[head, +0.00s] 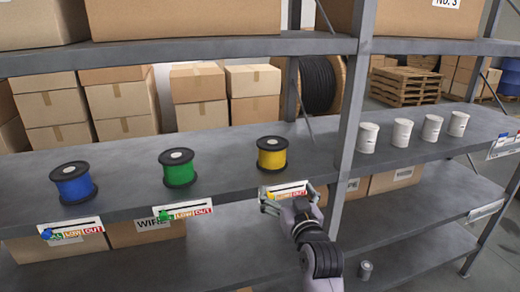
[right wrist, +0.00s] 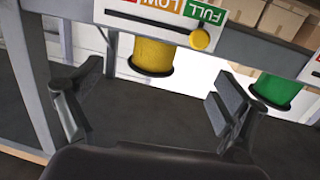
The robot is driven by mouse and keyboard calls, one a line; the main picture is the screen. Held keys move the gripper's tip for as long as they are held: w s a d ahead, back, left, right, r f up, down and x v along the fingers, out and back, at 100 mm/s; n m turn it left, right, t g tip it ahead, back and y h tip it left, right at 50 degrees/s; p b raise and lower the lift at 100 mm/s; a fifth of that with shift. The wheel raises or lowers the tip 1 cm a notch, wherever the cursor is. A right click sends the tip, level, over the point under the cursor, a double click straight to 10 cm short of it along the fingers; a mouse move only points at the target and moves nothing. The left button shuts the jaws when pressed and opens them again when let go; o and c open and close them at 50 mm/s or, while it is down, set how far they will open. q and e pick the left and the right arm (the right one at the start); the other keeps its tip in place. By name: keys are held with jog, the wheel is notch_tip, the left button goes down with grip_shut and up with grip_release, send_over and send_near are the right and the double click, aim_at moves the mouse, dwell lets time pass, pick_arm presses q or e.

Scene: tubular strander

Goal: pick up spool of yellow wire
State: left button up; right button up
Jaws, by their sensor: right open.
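The spool of yellow wire (head: 272,156) has black flanges and stands upright on the middle shelf, near its front edge. My right gripper (head: 290,192) is open and empty, in front of that edge and just below the spool in the head view. In the right wrist view, which is upside down, the yellow spool (right wrist: 152,57) shows beyond the spread fingers (right wrist: 157,88). The shelf label partly hides it there. The fingers are apart from the spool. My left gripper is not in view.
A green spool (head: 178,169) and a blue spool (head: 74,184) stand to the left on the shelf (head: 225,165). A grey upright post (head: 346,125) is close on the right. Several white canisters stand beyond it. Stock labels (head: 182,212) hang along the shelf edge.

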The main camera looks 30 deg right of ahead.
aim_at(276, 160)
jog(key=p+x, duration=0.1)
jog(key=x, duration=0.3)
jog(key=r+p+x, duration=0.1)
jog(key=x, duration=0.2)
jog(key=r+p+x, duration=0.1)
jog(key=x, duration=0.3)
jog(key=shift+w+d+r, duration=0.1)
jog(key=shift+w+d, duration=0.2)
jog(key=shift+w+d+r+p, duration=0.15)
jog(key=shift+w+r+p, duration=0.1)
jog(key=shift+w+p, duration=0.25)
jog(key=p+x, duration=0.1)
jog(key=x, duration=0.2)
jog(key=shift+w+r, duration=0.1)
jog(key=shift+r, duration=0.05)
jog(key=shift+w+d, duration=0.15)
jog(key=shift+w, duration=0.4)
jog(key=shift+s, duration=0.1)
jog(key=shift+c, duration=0.2)
